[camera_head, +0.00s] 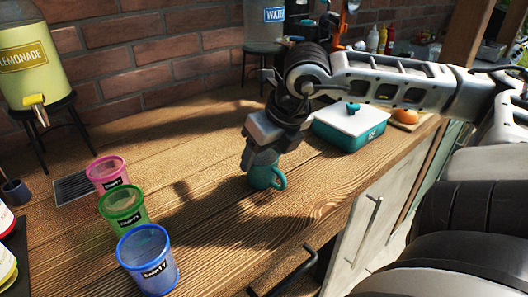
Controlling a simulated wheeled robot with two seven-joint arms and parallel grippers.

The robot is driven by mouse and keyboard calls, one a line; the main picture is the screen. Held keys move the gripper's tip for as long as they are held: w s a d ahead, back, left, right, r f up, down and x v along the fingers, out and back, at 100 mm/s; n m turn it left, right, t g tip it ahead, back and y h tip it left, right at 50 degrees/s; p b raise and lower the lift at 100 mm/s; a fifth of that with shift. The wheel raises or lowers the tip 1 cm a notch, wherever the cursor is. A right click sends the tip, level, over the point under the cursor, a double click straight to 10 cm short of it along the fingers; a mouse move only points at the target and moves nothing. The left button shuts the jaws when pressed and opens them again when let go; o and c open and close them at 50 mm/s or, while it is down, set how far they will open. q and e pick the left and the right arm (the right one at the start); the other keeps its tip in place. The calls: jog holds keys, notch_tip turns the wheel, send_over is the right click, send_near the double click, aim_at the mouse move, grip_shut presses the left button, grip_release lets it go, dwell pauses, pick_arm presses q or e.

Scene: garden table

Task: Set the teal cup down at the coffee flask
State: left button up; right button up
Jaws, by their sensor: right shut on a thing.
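The teal cup (278,178) is in the middle of the head view, with its handle on the right side. My right gripper (262,166) reaches down over it from the right and is shut on it, hiding part of its rim. The cup is at or just above the wooden table; I cannot tell whether it touches. I cannot make out a coffee flask in this view. My left gripper is not in view.
Pink (108,174), green (124,207) and blue (148,260) labelled cups stand at left. A lemonade dispenser (30,62) and a water dispenser (264,22) stand at the back. A teal and white box (350,124) is behind right. Wood between is clear.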

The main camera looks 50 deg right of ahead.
jog(key=shift+f, duration=0.25)
jog(key=o, duration=1.1)
jog(key=shift+r, duration=0.1)
jog(key=shift+c, duration=0.2)
